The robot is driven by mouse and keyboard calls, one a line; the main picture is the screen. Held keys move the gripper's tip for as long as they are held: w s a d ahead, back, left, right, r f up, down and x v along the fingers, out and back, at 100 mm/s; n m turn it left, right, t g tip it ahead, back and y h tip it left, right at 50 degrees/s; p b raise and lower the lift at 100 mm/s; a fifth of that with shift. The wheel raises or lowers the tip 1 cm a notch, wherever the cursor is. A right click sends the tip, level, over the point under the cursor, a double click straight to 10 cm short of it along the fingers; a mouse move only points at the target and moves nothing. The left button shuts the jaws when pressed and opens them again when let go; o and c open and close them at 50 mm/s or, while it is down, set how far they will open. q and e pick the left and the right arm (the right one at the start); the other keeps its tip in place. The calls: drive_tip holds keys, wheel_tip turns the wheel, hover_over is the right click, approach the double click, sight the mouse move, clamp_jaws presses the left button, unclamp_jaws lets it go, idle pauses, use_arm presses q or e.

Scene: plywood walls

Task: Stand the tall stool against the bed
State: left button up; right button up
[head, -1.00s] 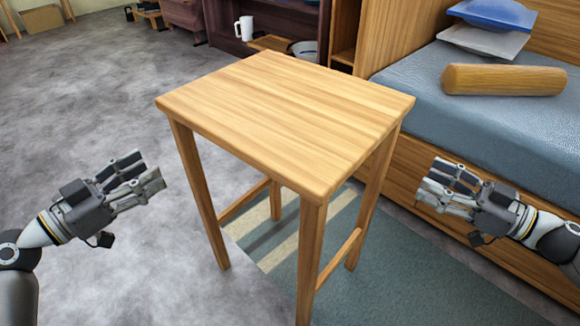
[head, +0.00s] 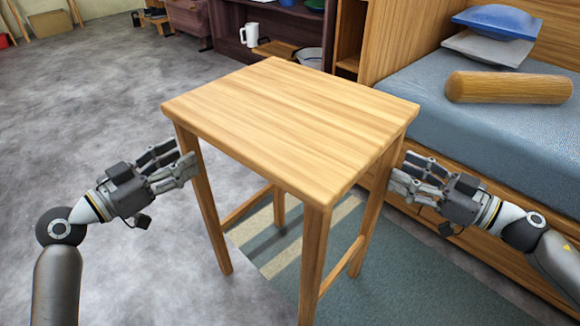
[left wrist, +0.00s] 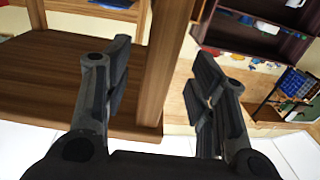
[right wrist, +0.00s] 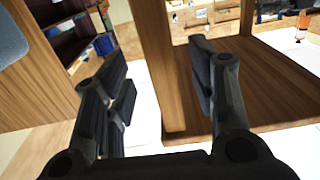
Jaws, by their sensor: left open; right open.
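The tall wooden stool (head: 290,125) stands upright in the middle of the head view, partly over a striped rug. The bed (head: 430,115), with a wooden frame and blue-grey mattress, is to its right, apart from it. My left gripper (head: 178,163) is open at the stool's left leg; the left wrist view shows a leg (left wrist: 160,65) between its fingers (left wrist: 163,60). My right gripper (head: 405,172) is open at the right leg; the right wrist view shows a leg (right wrist: 153,60) between its fingers (right wrist: 158,62). Neither is closed on a leg.
Pillows (head: 487,48) and a wood-coloured bolster (head: 508,88) lie on the bed. The rug (head: 400,275) lies between stool and bed. A dark shelf unit (head: 285,25) with a white mug (head: 249,33) stands behind. The grey floor at left is open.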

sight(184, 153)
use_arm(q)
drive_tip(key=shift+x, duration=2)
use_arm(e)
drive_tip(key=shift+x, duration=1.95)
use_arm(q)
drive_tip(key=shift+s, duration=0.1)
clamp_jaws()
use_arm(e)
clamp_jaws()
use_arm(q)
drive_tip(key=shift+r, duration=0.3)
use_arm(e)
drive_tip(key=shift+r, duration=0.25)
